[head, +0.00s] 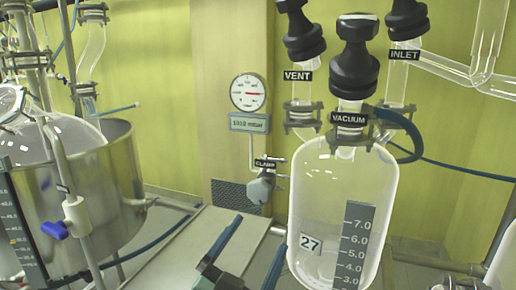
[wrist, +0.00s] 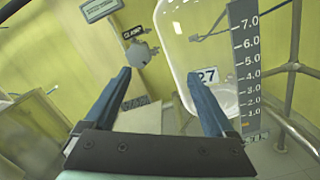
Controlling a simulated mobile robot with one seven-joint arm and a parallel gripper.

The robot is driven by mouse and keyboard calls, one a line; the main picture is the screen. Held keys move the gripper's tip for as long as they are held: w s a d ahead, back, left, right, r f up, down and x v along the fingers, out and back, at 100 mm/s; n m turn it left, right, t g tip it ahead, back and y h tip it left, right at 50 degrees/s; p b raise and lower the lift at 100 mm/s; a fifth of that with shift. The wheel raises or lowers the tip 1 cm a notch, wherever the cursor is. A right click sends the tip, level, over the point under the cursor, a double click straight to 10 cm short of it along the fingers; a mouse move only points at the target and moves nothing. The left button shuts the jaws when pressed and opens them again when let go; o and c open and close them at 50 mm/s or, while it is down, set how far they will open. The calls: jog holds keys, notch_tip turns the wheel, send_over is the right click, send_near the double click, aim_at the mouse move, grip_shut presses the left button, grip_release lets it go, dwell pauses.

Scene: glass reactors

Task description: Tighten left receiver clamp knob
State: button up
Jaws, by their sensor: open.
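The grey clamp knob (head: 262,187) sits under a CLAMP label, at the left side of the glass receiver (head: 335,185) numbered 27. In the wrist view the knob (wrist: 139,54) shows beyond my fingertips, nearer the left finger, with the receiver (wrist: 205,45) to its right. My gripper (head: 260,232) is at the bottom of the head view, below the knob in the picture. Its two blue fingers are apart, with nothing between them, and in the wrist view the gripper (wrist: 157,73) points toward the knob. I see no contact with the knob.
A pressure gauge (head: 248,93) with a readout is on the wall post above. Black VENT, VACUUM and INLET valve caps (head: 355,70) top the receiver. A steel vessel (head: 105,185) with pipes and a blue-handled valve (head: 55,230) stands left. A blue hose (head: 450,167) runs right.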

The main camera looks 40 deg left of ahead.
aim_at(257, 194)
jog(key=s+a+r+n+p, duration=0.2)
jog(key=a+n+p, duration=0.1)
jog(key=n+p, duration=0.2)
jog(key=shift+g, duration=0.4)
jog(key=p+x, duration=0.1)
jog(key=x, duration=0.5)
jog(key=p+x, duration=0.1)
jog(key=x, duration=0.5)
jog(key=shift+w+a+p, duration=0.2)
jog(key=shift+a+p, duration=0.1)
jog(key=shift+p, duration=0.05)
jog(key=c, duration=1.4)
jog(key=shift+o, duration=0.2)
